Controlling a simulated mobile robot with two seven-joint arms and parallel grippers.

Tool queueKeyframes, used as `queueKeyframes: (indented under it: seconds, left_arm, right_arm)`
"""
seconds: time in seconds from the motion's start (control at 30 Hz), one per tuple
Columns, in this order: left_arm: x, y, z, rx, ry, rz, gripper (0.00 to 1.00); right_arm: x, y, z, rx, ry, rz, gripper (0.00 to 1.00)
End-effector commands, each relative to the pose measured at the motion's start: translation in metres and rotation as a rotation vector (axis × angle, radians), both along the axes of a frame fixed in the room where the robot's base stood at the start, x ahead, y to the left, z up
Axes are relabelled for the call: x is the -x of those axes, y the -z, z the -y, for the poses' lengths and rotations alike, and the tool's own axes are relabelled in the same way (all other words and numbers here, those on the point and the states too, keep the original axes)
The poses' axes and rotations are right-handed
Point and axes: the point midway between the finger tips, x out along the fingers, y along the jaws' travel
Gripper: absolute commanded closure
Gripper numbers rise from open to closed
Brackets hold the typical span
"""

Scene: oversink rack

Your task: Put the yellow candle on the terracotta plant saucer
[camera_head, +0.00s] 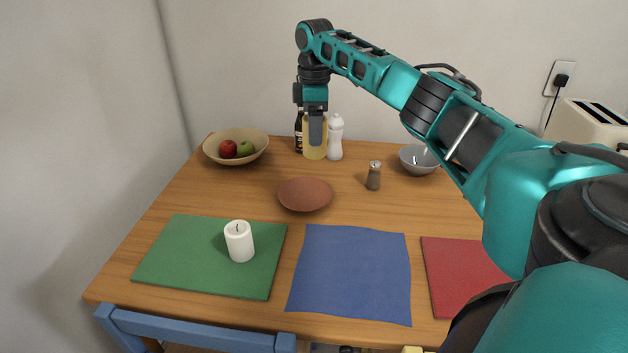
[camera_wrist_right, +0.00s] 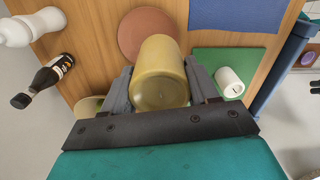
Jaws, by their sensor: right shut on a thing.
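The yellow candle (camera_head: 313,148) is held in my right gripper (camera_head: 315,128) toward the back of the table. In the right wrist view the candle (camera_wrist_right: 160,75) sits between both fingers of the right gripper (camera_wrist_right: 162,90), which are shut on its sides. The terracotta plant saucer (camera_head: 305,194) lies on the table in front of the candle, empty. In the right wrist view the saucer (camera_wrist_right: 140,30) is partly hidden behind the candle. Whether the candle touches the table cannot be told. My left gripper is not in view.
A dark bottle (camera_head: 298,133) and a white bottle (camera_head: 335,138) stand close beside the candle. A fruit bowl (camera_head: 222,159), pepper shaker (camera_head: 373,176) and grey bowl (camera_head: 418,160) are farther off. A white candle (camera_head: 239,241) stands on a green mat (camera_head: 180,257). A blue cloth (camera_head: 350,275) lies in front.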

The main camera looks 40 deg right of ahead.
Motion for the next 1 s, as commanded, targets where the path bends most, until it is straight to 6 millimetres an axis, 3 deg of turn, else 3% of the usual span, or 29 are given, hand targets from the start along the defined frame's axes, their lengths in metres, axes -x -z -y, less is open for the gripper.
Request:
queueKeyframes:
  seconds: [0.1, 0.23, 0.47, 0.73, 1.0]
  left_arm:
    - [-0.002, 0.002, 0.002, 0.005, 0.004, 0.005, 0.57]
    - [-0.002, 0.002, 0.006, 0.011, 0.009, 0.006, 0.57]
    - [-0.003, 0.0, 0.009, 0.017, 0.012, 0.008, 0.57]
    - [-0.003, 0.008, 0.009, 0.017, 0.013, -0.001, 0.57]
    - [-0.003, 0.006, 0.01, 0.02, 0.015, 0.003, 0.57]
  right_arm:
    - [0.0, 0.034, 0.0, 0.0, 0.0, -0.003, 0.79]
    - [0.0, 0.059, 0.0, -0.001, -0.001, -0.001, 0.79]
    - [0.0, 0.079, 0.0, -0.001, -0.001, 0.001, 0.79]
    - [0.0, 0.124, -0.001, -0.001, -0.002, 0.001, 0.79]
    - [0.0, 0.131, 0.0, 0.0, -0.002, 0.003, 0.79]
